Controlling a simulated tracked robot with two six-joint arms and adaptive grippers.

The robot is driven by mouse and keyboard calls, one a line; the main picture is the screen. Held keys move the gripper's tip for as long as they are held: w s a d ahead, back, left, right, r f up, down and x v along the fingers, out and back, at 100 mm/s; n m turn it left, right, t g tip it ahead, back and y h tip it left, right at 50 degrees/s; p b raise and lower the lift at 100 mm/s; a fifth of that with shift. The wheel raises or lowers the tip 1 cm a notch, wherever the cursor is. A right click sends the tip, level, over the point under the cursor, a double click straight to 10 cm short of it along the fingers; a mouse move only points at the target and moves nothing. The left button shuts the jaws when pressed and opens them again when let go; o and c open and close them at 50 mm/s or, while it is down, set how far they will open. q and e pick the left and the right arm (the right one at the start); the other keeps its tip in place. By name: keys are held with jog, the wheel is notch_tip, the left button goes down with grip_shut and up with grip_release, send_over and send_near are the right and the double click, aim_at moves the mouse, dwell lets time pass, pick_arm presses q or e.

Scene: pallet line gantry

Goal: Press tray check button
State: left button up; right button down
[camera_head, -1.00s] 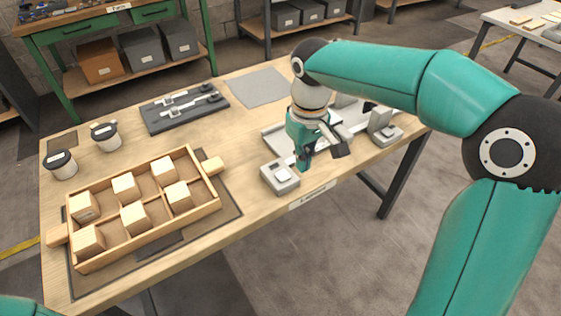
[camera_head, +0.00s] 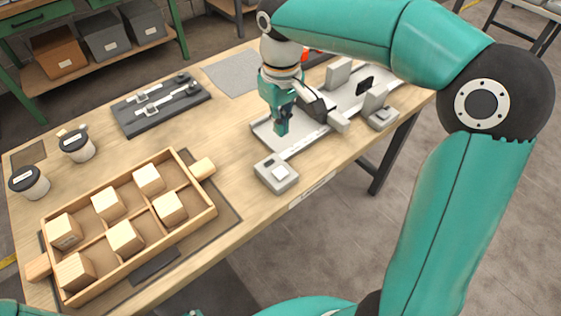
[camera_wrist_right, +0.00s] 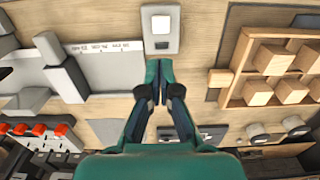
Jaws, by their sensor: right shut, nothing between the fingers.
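A small grey box (camera_head: 270,180) with a pale square button (camera_head: 280,172) stands at the table's front edge. In the right wrist view the button (camera_wrist_right: 161,25) is at the top centre, beyond my fingertips. My right gripper (camera_head: 282,127) is shut and empty, pointing down behind the box and apart from it. It also shows in the wrist view (camera_wrist_right: 159,68). A wooden tray (camera_head: 186,228) with a handle at each end and several wooden blocks inside lies left of the box. My left gripper is not in view.
A pale metal fixture (camera_head: 262,136) with upright grey blocks lies behind and right of the box. Two lidded cups (camera_head: 30,186) and a dark plate with metal parts (camera_head: 142,117) are at left. Bare tabletop (camera_head: 225,130) lies between plate and fixture.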

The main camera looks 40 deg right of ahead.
aim_at(281, 171)
jog(key=shift+f, duration=0.1)
notch_tip(281, 171, down, 14)
jog(key=shift+r, duration=0.1)
dwell(0.4)
jog(key=shift+b, duration=0.3)
